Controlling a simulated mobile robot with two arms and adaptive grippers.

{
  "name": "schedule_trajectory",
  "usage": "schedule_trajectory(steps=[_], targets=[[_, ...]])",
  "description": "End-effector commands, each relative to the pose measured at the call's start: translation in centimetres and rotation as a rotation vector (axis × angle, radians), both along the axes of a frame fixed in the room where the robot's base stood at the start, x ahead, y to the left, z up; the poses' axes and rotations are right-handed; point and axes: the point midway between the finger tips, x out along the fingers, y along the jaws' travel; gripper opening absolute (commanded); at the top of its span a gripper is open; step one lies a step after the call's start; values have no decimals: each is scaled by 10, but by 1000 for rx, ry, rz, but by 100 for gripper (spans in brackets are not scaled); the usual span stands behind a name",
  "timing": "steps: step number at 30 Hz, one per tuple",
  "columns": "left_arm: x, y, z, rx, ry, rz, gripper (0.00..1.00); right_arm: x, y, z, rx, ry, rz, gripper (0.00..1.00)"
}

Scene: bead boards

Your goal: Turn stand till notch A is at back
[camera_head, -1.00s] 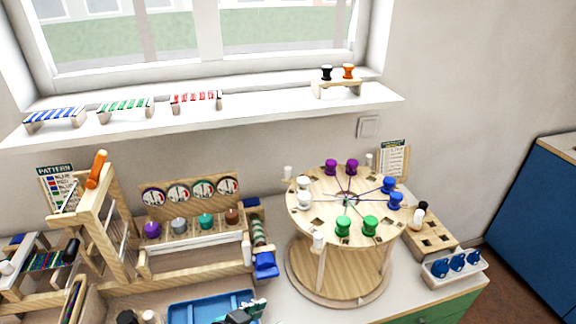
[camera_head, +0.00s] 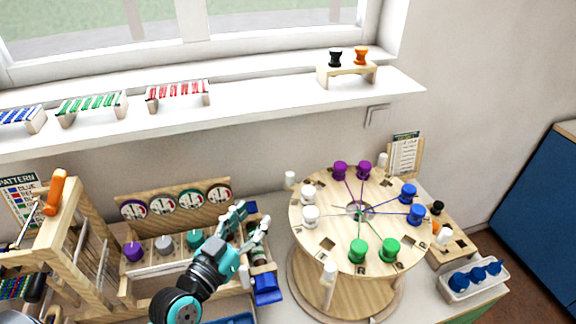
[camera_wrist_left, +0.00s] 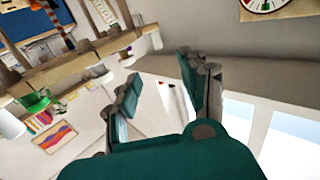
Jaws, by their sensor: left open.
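The stand (camera_head: 335,215) is a round, light wooden disc on a drum-like wooden base (camera_head: 315,280), right of the centre in the head view. Purple, blue, green and white spools sit around its edge, with coloured threads running to a hub in its middle. Dark notches and small letters mark the rim, too small to tell which is A. My right gripper is out of view.
A wooden rack with dials (camera_head: 178,200) and coloured knobs stands behind my left arm. A pattern card (camera_head: 404,153) stands behind the stand. A wooden block (camera_head: 455,246) and white tray (camera_head: 474,283) of blue spools sit to its right. A window shelf runs above.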

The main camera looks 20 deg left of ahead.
Motion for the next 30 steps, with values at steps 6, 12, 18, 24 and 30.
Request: schedule_trajectory(steps=[6,12,18,24,30], targets=[[41,-7,5,-3,-3,0,44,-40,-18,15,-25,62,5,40],[84,-14,5,-3,-1,-1,44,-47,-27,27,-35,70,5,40],[126,-21,4,-2,0,-2,44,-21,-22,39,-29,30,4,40],[153,-25,2,-2,1,-1,44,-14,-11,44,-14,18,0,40],[163,-27,1,-1,1,-2,44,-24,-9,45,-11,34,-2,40]])
